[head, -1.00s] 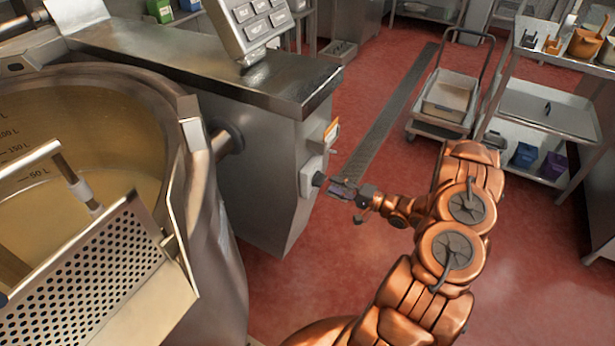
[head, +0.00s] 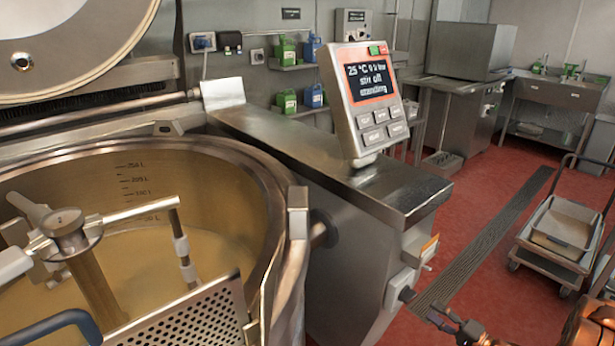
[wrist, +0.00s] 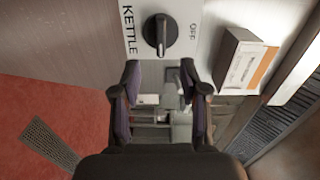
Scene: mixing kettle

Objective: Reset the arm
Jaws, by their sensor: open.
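My gripper (wrist: 162,88) is open and empty in the wrist view, its two dark fingers apart just below the black rotary switch (wrist: 160,35). The switch sits on a white plate marked KETTLE and OFF, and its handle stands roughly upright in that view. In the head view my gripper (head: 445,319) shows at the bottom edge, just right of the switch (head: 406,294) on the console's end face. The fingers appear apart from the switch. Most of my arm is outside the head view.
The steel console (head: 350,240) stands beside the mixing kettle (head: 255,170). The control panel (head: 369,85) reads 25 °C, stir off. A small box with an orange edge (wrist: 245,65) is beside the switch. A trolley (head: 560,230) stands at right; red floor lies between.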

